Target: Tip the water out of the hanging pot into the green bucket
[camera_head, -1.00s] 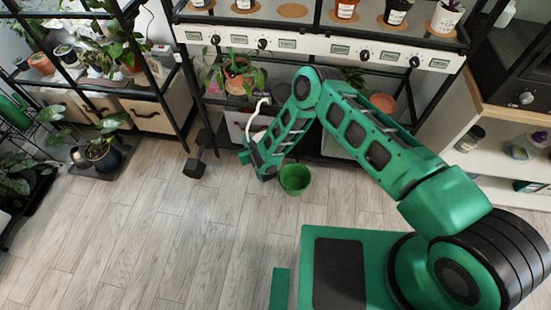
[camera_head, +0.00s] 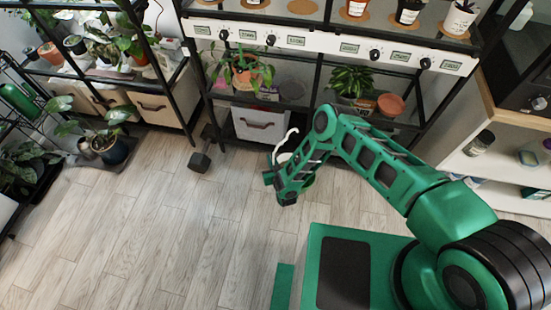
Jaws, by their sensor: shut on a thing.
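My gripper (camera_head: 270,177) is at the low end of my arm, in front of the middle shelf rack. Its fingers are mostly hidden by my wrist. A thin white curved piece (camera_head: 287,144) rises just behind my wrist. It looks like part of the hanging pot's hanger, and the pot's body and any water in it are hidden. The green bucket (camera_head: 309,181) stands on the floor, mostly hidden behind my forearm, with only a sliver of its right side showing. I cannot tell whether the pot is over it or beside it.
The black rack (camera_head: 215,140) holds potted plants, with a grey drawer box (camera_head: 260,124) low down. A dark weight-like object (camera_head: 201,160) lies on the floor left of my gripper. A white cabinet (camera_head: 500,160) stands at the right. The wooden floor (camera_head: 150,230) at the left front is clear.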

